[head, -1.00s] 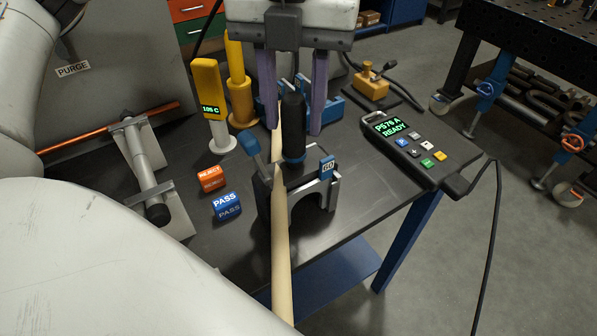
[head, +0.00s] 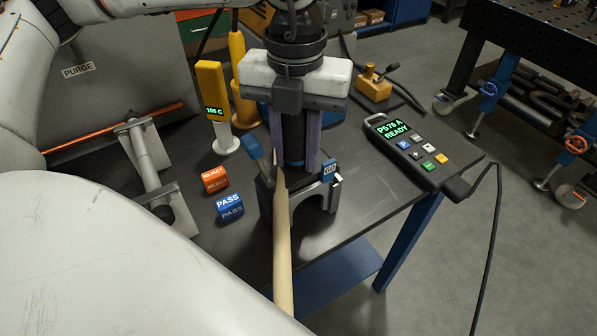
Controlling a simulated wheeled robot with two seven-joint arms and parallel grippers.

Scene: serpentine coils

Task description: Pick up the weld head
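The weld head stands upright on the dark bench: a grey horseshoe-shaped body (head: 328,196) with a black upright handle (head: 293,135). My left gripper (head: 296,162) points down over it from above. Its two purple fingers lie on either side of the black handle and appear to press against it. The palm hides the top of the handle. The base of the weld head still appears to rest on the bench. My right gripper is not in view.
A pale rod (head: 283,255) crosses in front of the weld head. Left are a REJECT block (head: 214,179), a PASS block (head: 229,206) and a yellow temperature probe (head: 211,88). A cabled pendant (head: 408,148) lies right. Bare bench (head: 365,190) shows between weld head and pendant.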

